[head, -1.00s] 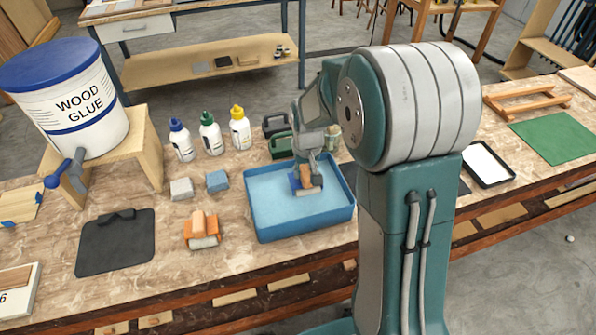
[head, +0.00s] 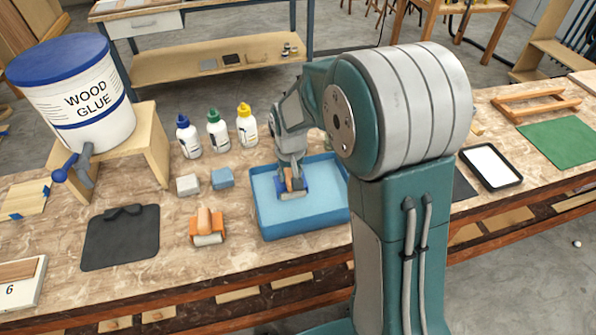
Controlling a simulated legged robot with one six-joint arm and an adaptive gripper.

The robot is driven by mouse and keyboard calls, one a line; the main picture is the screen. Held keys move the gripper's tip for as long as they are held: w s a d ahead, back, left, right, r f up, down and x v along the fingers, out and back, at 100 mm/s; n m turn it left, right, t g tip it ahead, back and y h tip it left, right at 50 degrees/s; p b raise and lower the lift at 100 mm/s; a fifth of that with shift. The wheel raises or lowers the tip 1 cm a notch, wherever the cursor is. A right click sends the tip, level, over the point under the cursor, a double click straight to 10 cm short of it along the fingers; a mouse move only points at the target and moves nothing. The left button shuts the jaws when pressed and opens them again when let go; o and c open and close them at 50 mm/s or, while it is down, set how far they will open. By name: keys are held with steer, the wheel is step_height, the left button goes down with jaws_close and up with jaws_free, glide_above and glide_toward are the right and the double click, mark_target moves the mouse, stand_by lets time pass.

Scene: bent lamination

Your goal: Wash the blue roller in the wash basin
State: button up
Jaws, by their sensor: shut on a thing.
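The wash basin (head: 268,229) is a blue rectangular tray with light blue water, on the marbled bench top left of my arm's column. My gripper (head: 291,177) points down into the left part of the basin. It is shut on the blue roller (head: 303,185), which has an orange-brown handle between the fingers and blue end pieces. The roller is at or just above the water; I cannot tell whether it touches it. The gripper hides part of the roller.
An orange roller (head: 208,226) stands left of the basin. Three bottles (head: 218,131) stand at the back. A wood glue bucket (head: 78,95) sits on a wooden stand. A white tray (head: 490,165) lies to the right.

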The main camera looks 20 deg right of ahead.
steer(key=shift+a, duration=0.3)
steer(key=shift+d, duration=0.15)
steer(key=shift+d, duration=2.95)
steer(key=shift+a, duration=3.1)
steer(key=shift+d, duration=3.1)
